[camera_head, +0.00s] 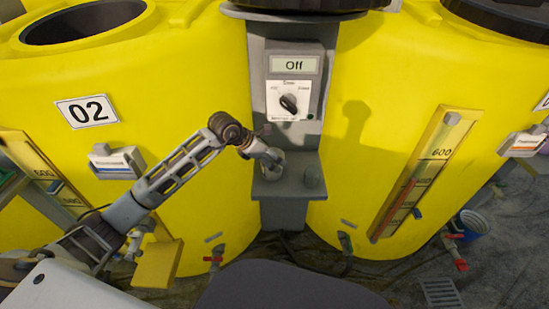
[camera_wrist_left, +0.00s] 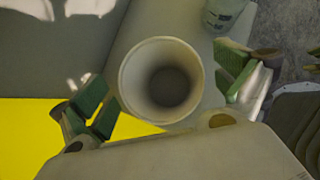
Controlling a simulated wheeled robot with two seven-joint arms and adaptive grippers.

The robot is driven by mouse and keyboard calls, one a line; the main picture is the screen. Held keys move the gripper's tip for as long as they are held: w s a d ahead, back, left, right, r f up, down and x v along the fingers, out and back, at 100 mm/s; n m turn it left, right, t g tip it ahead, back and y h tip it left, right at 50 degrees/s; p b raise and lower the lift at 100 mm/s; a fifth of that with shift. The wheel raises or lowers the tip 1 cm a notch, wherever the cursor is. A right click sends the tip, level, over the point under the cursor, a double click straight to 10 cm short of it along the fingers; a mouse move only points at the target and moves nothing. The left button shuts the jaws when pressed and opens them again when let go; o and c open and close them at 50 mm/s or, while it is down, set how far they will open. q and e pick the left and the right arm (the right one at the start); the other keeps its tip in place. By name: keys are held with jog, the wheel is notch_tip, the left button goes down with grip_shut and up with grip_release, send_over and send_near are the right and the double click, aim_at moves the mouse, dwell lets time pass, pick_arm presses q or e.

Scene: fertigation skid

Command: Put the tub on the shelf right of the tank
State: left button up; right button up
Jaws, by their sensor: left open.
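A pale, open-topped tub (camera_wrist_left: 132,75) stands on a surface between my left gripper's fingers in the left wrist view. My left gripper (camera_head: 271,159) is open, with its green-padded fingers on either side of the tub and gaps showing. In the head view the gripper is over the left part of the grey shelf (camera_head: 287,192), which is on the post right of the yellow tank (camera_head: 200,130) marked 02. The tub (camera_head: 273,172) there is partly hidden by the gripper.
A second small container (camera_head: 314,178) stands on the shelf's right part. A control box (camera_head: 294,85) reading "Off" is on the post above. Another yellow tank (camera_head: 370,130) bounds the right side. A blue bucket (camera_head: 468,224) and red-handled valves are low down.

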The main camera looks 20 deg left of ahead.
pick_arm(q)
jog(key=v, duration=0.8)
jog(key=shift+p, duration=0.4)
pick_arm(e)
jog(key=shift+d+f, duration=0.15)
jog(key=shift+f, duration=0.6)
jog(key=shift+d+f, duration=0.1)
jog(key=shift+f, duration=0.65)
pick_arm(q)
jog(key=shift+s+r, duration=0.15)
pick_arm(e)
jog(key=shift+w, duration=0.1)
